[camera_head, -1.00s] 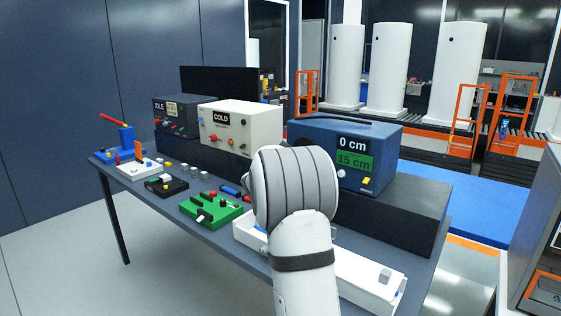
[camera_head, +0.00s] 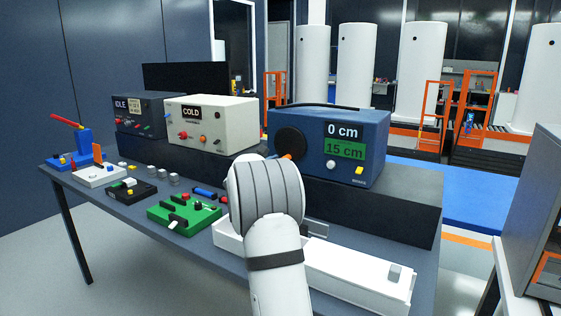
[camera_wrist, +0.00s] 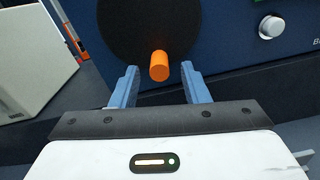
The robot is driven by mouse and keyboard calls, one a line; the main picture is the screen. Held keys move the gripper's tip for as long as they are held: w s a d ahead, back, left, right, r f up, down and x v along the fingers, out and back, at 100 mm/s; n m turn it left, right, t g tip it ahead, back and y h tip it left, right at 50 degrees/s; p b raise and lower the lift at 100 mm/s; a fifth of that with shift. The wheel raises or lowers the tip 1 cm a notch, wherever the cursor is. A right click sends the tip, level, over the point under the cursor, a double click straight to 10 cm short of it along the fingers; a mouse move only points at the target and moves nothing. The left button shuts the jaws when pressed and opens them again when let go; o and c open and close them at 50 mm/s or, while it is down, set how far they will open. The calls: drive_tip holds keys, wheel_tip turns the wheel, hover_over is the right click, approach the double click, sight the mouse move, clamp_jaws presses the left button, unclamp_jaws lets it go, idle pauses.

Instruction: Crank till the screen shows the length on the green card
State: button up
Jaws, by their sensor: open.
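The blue box (camera_head: 377,165) has a screen (camera_head: 344,131) that reads 0 cm. Below the screen, the green card (camera_head: 345,150) reads 15 cm. A black crank disc (camera_head: 290,142) is on the left of its front, with an orange handle (camera_wrist: 159,66) on it. My gripper (camera_wrist: 160,78) is open in the wrist view, its two fingers on either side of the handle's lower end with gaps to it. In the head view my arm hides most of the gripper.
A white knob (camera_head: 331,165) and a yellow button (camera_head: 359,170) are on the blue box's front. The COLD box (camera_head: 226,130) stands to the left. A white tray (camera_head: 350,275) and a green board (camera_head: 170,217) lie in front on the table.

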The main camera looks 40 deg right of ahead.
drive_tip(key=shift+x, duration=1.35)
drive_tip(key=shift+c, duration=0.4)
clamp_jaws()
drive_tip(key=shift+a, duration=0.1)
